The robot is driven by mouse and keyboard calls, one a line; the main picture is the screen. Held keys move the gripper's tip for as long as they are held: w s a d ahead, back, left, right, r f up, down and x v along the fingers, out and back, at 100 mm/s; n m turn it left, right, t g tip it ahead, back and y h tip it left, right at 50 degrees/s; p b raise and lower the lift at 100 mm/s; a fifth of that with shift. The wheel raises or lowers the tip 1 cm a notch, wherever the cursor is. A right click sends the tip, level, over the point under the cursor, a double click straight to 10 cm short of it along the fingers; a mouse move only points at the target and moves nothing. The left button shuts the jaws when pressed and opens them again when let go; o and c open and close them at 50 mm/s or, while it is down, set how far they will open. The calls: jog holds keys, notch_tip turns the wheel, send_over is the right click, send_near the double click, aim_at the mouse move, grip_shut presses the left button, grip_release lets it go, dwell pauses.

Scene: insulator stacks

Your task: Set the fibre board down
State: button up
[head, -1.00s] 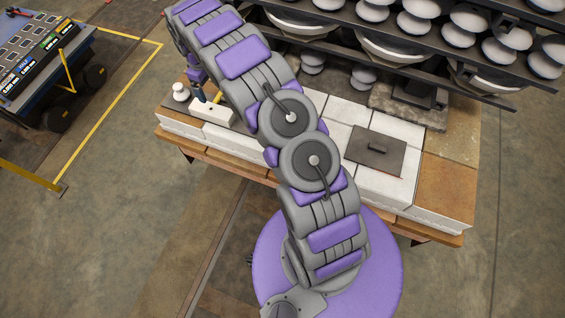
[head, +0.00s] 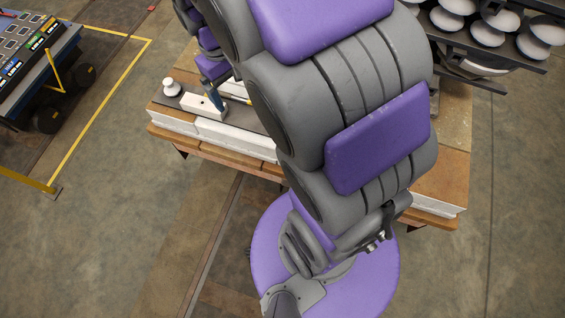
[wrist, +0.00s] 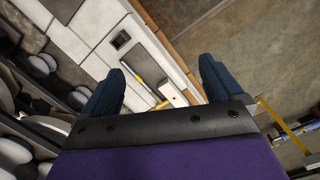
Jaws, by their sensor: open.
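My gripper (wrist: 162,68) is open, with its two dark blue fingers spread and nothing held between them. In the head view my gripper (head: 217,100) is partly seen beyond my arm, at the left part of the bench, near a white block with a hole (head: 203,106). The flat board with a dark handle, which looks like the fibre board, is hidden behind my arm in the head view. A small dark square (wrist: 121,41) lies on the white blocks in the wrist view; I cannot tell if it is that board.
The bench has white blocks along its edge (head: 228,138). A small white insulator (head: 171,88) stands at its left end. A yellow-handled tool (wrist: 138,79) lies near the white block. A rack of insulators (head: 480,40) overhangs the back right. A blue cart (head: 40,75) stands left.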

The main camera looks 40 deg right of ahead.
jog(key=s+a+m, duration=0.1)
jog(key=s+a, duration=0.1)
jog(key=s, duration=2)
jog(key=shift+a+r+m+g+y, duration=0.25)
jog(key=shift+r+m+g+y, duration=0.05)
jog(key=shift+r, duration=0.05)
jog(key=shift+w, duration=0.1)
notch_tip(320, 180, down, 3)
jog(key=b, duration=0.3)
